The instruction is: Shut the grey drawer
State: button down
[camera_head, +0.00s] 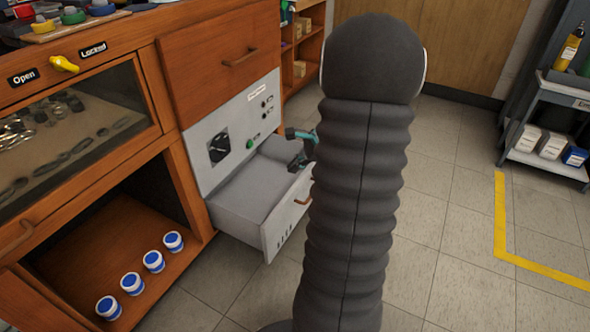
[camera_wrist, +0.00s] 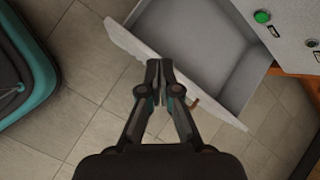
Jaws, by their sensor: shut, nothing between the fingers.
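The grey drawer (camera_head: 282,226) stands pulled out below a grey control panel, and its inside looks empty. Its brown handle (camera_head: 304,198) is on the front face. My gripper (camera_head: 298,162) is shut and empty at the drawer's front, partly hidden behind my arm in the head view. In the wrist view the shut fingertips (camera_wrist: 158,66) overlap the drawer's front panel, beside the handle (camera_wrist: 194,102). The open drawer (camera_wrist: 205,42) lies beyond them. I cannot tell whether the fingers touch the panel.
The grey panel (camera_head: 238,128) has a black dial and a green button. A wooden drawer (camera_head: 215,62) above is shut. Several blue-lidded jars (camera_head: 154,261) stand in the open lower shelf. A grey cart (camera_head: 552,140) is at the right. Tiled floor lies clear before the drawer.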

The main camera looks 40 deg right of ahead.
jog(key=s+d+f+m+t+p, duration=0.1)
jog(key=s+d+f+m, duration=0.1)
jog(key=d+f+m, duration=0.4)
jog(key=s+d+f+m+t, duration=0.1)
jog(key=s+d+f+m, duration=0.2)
jog(key=d, duration=0.6)
jog(key=b, duration=0.1)
send_near(302, 183)
notch_tip(302, 183, down, 4)
jog(key=a, duration=0.1)
jog(key=shift+w+a+f+h, duration=0.15)
jog(key=shift+w+a, duration=0.15)
jog(key=shift+w, duration=0.3)
jog(key=shift+w+a+h, duration=0.15)
jog(key=shift+w+a, duration=0.15)
jog(key=shift+w, duration=0.3)
jog(key=shift+w+a, duration=0.2)
jog(key=shift+w, duration=0.3)
